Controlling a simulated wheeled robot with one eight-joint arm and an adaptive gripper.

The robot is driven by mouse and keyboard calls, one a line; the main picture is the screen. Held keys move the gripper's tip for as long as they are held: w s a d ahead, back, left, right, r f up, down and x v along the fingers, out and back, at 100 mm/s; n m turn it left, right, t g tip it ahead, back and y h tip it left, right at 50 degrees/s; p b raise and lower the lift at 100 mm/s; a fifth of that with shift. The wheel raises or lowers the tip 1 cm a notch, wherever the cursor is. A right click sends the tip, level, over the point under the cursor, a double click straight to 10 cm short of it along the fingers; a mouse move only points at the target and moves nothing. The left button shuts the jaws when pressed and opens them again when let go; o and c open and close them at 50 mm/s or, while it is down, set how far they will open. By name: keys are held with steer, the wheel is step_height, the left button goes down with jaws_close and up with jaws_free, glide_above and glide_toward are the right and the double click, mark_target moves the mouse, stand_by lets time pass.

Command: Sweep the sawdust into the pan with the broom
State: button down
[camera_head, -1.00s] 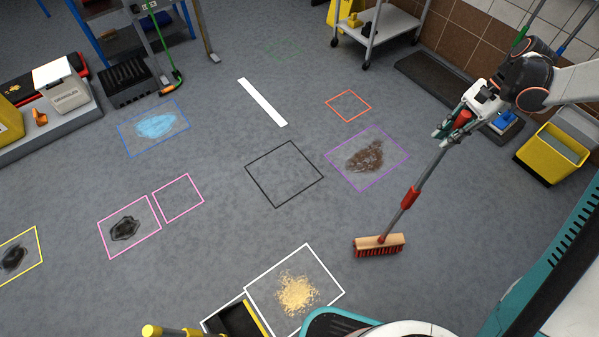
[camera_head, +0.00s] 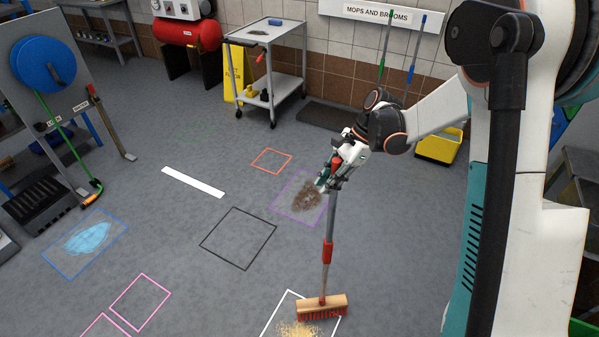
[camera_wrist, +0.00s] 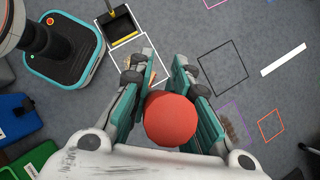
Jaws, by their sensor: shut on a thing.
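My gripper (camera_head: 328,178) is shut on the upper part of the broom's handle (camera_head: 330,225), which stands nearly upright. In the wrist view the handle's red end (camera_wrist: 172,118) sits between the teal fingers. The broom head (camera_head: 322,308), wooden with red bristles, is at the far edge of the white-outlined square. The sawdust (camera_head: 299,330) is a yellow heap just below the head, cut off by the picture's bottom edge. The pan (camera_wrist: 122,28), dark with a yellow edge, shows in the wrist view beside the white square; the head view does not show it.
A brown patch (camera_head: 306,195) lies in a purple outline and a blue patch (camera_head: 88,238) in a blue one. A grey cart (camera_head: 268,62) and a yellow bucket (camera_head: 438,146) stand at the back. The floor around the black outline (camera_head: 238,238) is clear.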

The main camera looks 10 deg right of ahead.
steer(key=s+a+r+m+t+p, duration=0.2)
steer(key=a+r+m+t, duration=0.25)
steer(key=a+m, duration=0.25)
steer(key=shift+g, duration=0.35)
steer(key=shift+w+a+f+b, duration=0.1)
steer(key=shift+f+b, duration=0.65)
steer(key=shift+f, duration=0.25)
steer(key=shift+w+a+f+b, duration=0.1)
steer(key=shift+f+b, duration=0.6)
steer(key=shift+f, duration=0.3)
steer(key=shift+d, duration=0.1)
